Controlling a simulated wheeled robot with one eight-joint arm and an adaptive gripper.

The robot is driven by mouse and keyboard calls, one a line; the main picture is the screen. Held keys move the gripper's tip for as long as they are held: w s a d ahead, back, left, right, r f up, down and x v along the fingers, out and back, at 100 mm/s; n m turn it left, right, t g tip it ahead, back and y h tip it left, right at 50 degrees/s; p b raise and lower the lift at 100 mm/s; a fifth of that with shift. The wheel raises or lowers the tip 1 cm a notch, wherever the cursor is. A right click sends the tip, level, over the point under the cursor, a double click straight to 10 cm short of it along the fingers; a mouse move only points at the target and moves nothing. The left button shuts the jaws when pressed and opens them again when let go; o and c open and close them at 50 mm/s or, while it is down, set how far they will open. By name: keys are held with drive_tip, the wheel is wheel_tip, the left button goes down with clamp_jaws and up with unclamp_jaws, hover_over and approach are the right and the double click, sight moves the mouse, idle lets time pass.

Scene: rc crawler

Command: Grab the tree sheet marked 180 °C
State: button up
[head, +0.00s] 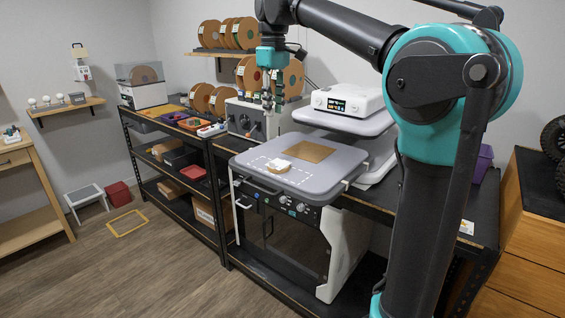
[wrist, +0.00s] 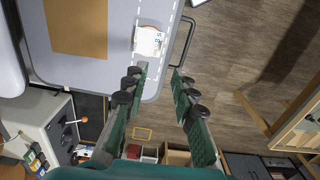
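A small white and tan piece (head: 278,166) lies on the grey platform (head: 330,187) of the white machine, inside a dashed white outline near the front edge. In the wrist view the piece (wrist: 150,42) shows dark markings too small to read, so I cannot confirm 180 °C. My gripper (head: 267,98) hangs above and behind the platform in the head view. In the wrist view my gripper (wrist: 161,72) is open and empty, its fingers apart. The piece lies beyond the fingertips, a little left of the gap between them, not touched.
A flat brown sheet (head: 307,151) lies on the platform beside the piece. A white device with a display (head: 347,102) stands behind on another grey plate. A grey machine (head: 250,118), spools (head: 247,74) and coloured trays (head: 172,118) crowd the bench to the left.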

approach(279, 161)
drive_tip(key=s, duration=0.1)
drive_tip(key=s+f, duration=0.1)
drive_tip(key=s, duration=0.1)
drive_tip(key=s+a, duration=0.1)
drive_tip(key=shift+s+a+f, duration=0.1)
drive_tip(key=shift+s+f, duration=0.05)
drive_tip(key=shift+f, duration=0.1)
drive_tip(key=shift+s+a+f, duration=0.1)
drive_tip(key=shift+f, duration=1.3)
drive_tip(key=shift+a+f, duration=0.1)
drive_tip(key=shift+f, duration=1.25)
clamp_jaws()
